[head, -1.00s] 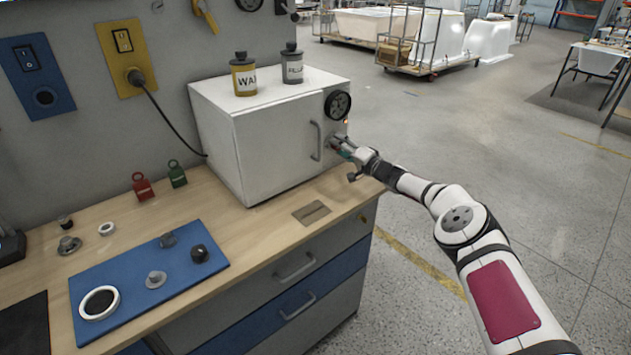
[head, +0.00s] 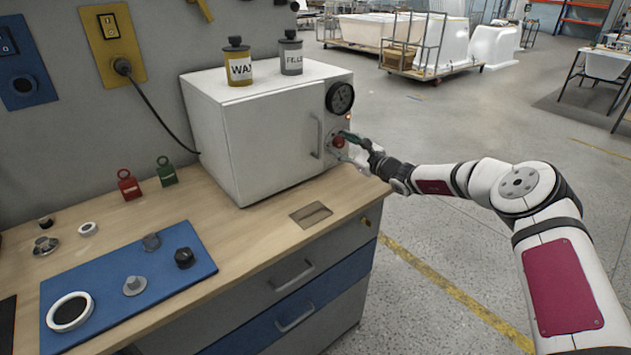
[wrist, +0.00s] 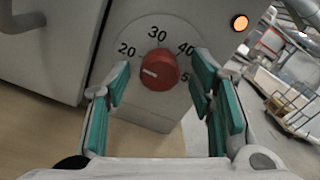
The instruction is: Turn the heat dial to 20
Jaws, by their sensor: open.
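The red heat dial (wrist: 160,70) sits on the grey control panel of the white oven, below its gauge. Its white mark points left, a little below the printed 20 in the wrist view. The numbers 20, 30 and 40 are readable; the one after 40 is partly covered by the right finger. My gripper (wrist: 160,66) is open, its green-padded fingers left and right of the dial with gaps on both sides. In the head view the dial (head: 338,142) shows just beyond my gripper (head: 348,143).
The white oven (head: 258,140) has a vertical door handle (head: 316,135) left of the dial. An orange lamp (wrist: 239,22) glows on the panel. A gauge (head: 340,97) is above. Two canisters stand on top. Open floor lies to the right.

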